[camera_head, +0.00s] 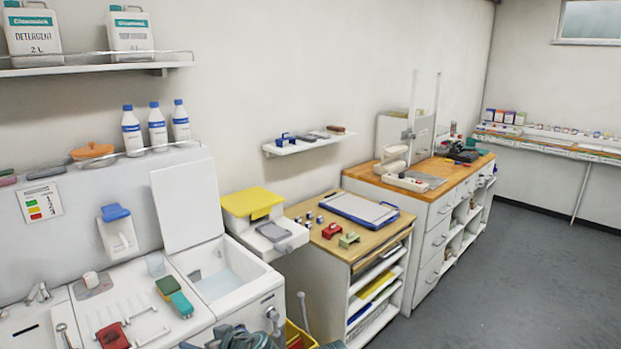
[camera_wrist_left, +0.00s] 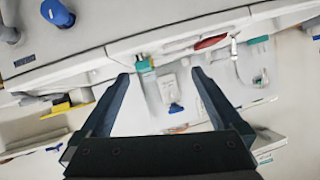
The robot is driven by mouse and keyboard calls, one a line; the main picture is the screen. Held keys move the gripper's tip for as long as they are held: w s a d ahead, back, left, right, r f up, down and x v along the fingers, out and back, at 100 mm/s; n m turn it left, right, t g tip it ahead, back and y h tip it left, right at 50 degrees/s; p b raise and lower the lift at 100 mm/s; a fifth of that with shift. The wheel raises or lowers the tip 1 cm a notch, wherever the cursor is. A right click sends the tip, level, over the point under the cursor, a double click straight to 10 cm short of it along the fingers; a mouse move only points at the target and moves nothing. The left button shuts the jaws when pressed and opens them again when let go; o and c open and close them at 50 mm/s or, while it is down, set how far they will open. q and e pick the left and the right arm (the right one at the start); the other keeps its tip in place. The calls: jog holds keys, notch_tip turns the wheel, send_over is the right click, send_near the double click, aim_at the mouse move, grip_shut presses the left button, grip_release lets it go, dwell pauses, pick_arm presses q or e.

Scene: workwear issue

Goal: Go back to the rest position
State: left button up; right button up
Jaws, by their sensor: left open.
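My left gripper (camera_head: 240,338) shows only in part at the bottom edge of the head view, in front of the white washer. In the left wrist view my left gripper (camera_wrist_left: 160,77) has its two dark fingers spread wide apart. Nothing is held between them. A teal-topped item (camera_wrist_left: 141,66) and a white container (camera_wrist_left: 168,86) show beyond the fingers, apart from them. My right gripper is in neither view.
The white washer (camera_head: 250,285) has its lid (camera_head: 186,203) raised. A teal brush-like item (camera_head: 182,305) and a red item (camera_head: 112,337) lie on the white top to its left. A wooden-topped cabinet (camera_head: 345,245) stands right. Grey floor (camera_head: 510,270) is clear.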

pick_arm(q)
jog(key=s+d+f+m+g+h, duration=0.3)
jog(key=s+d+f+m, duration=0.3)
jog(key=d, duration=0.3)
jog(key=s+d+f+m+g+h, duration=0.4)
jog(key=s+d+f+m+h, duration=0.2)
jog(key=d, duration=0.4)
jog(key=shift+s+g, duration=0.3)
jog(key=shift+s, duration=0.5)
